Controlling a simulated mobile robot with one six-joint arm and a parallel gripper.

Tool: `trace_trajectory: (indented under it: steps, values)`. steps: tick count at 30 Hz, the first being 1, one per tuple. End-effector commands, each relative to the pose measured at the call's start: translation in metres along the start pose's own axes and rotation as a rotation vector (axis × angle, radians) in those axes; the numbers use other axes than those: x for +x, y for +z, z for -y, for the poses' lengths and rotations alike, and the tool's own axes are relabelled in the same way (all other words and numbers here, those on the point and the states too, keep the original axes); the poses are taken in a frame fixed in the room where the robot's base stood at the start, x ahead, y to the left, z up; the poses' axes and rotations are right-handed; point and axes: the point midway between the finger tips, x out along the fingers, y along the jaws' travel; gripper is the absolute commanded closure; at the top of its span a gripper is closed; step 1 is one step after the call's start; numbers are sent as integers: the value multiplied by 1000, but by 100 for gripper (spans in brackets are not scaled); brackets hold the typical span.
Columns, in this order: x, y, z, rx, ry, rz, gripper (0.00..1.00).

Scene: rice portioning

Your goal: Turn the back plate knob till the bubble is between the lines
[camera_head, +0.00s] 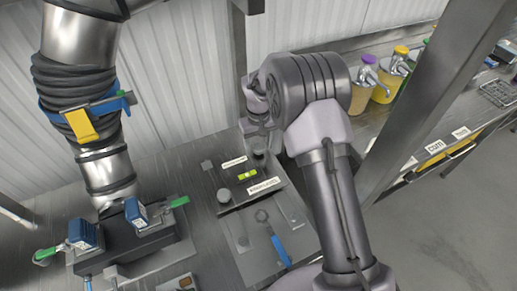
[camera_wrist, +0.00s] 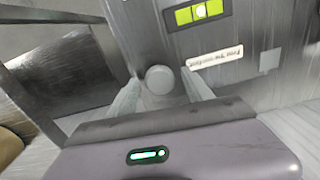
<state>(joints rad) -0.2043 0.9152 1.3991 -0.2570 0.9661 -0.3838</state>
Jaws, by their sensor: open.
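A grey plate (camera_head: 225,193) lies on the metal bench and carries a yellow-green bubble level (camera_head: 247,175). The level (camera_wrist: 197,12) also shows at the top of the wrist view, with a bright bubble near its middle; its exact place against the lines is too small to be sure of. A round grey knob (camera_wrist: 159,80) stands at the plate's edge, between my two fingers. My gripper (camera_wrist: 163,84) is open around the knob, with a gap visible on each side. In the head view my gripper (camera_head: 258,140) is over the plate's back right corner.
A blue-handled wrench (camera_head: 279,250) lies in front of the plate. A dark machine with blue blocks and green handles (camera_head: 140,235) stands at left, under a large pipe (camera_head: 85,110).

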Motion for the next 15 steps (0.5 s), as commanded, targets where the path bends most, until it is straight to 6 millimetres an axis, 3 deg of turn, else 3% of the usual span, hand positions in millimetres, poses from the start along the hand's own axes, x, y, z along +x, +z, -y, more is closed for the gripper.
trace_trajectory:
  steps: [11, 15]
  values:
    - [9, 0, 0, 1, 0, -1, 43]
    - [8, 0, 0, 1, 0, -1, 70]
